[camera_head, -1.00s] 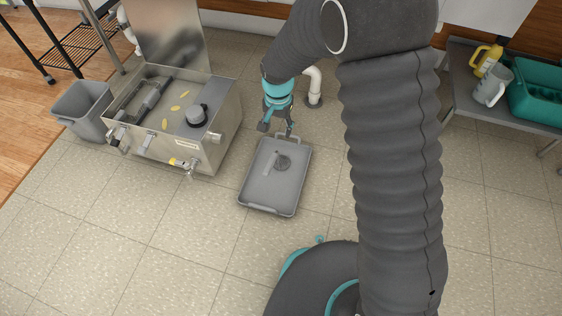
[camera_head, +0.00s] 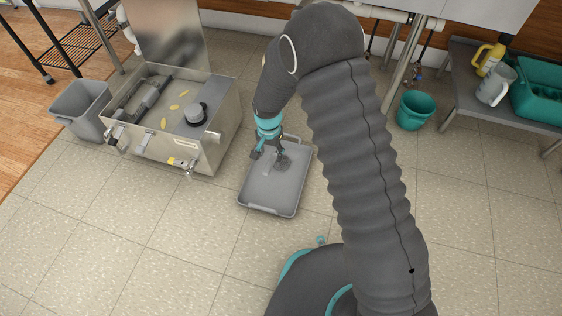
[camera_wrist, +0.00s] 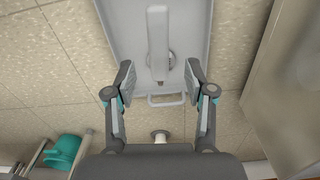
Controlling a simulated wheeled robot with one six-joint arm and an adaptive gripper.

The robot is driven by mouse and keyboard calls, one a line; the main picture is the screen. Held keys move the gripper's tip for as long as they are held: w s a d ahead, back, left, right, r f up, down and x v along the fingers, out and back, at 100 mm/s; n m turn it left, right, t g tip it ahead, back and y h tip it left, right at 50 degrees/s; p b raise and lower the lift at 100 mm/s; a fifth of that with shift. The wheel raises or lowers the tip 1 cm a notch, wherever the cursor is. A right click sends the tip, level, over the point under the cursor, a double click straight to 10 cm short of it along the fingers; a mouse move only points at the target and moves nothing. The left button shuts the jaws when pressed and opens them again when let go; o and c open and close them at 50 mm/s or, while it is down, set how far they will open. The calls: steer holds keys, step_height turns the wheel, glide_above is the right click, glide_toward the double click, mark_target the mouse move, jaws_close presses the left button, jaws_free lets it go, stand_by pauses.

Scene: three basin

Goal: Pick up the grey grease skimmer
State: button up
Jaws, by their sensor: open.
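The grey grease skimmer (camera_head: 283,163) lies in a shallow grey tray (camera_head: 268,198) on the floor. In the wrist view its flat handle (camera_wrist: 157,40) runs along the tray, with a round head (camera_wrist: 160,62) partly under it. My gripper (camera_head: 266,155) is over the far part of the tray. In the wrist view my gripper (camera_wrist: 160,82) is open and empty, its two fingers apart on either side of the skimmer's line. I cannot tell the exact height of the fingers above the skimmer.
A steel grease trap (camera_head: 170,120) with an open lid stands left of the tray, beside a grey bin (camera_head: 82,108). A teal bucket (camera_head: 415,110) stands at the back right, near a low shelf (camera_head: 500,108). Floor in front of the tray is clear.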

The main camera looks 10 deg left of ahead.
mark_target(271, 159)
steer(key=f, duration=0.3)
steer(key=f+b, duration=0.1)
steer(key=f, duration=0.1)
steer(key=shift+w+d, duration=0.1)
steer(key=shift+w, duration=0.15)
jaws_close()
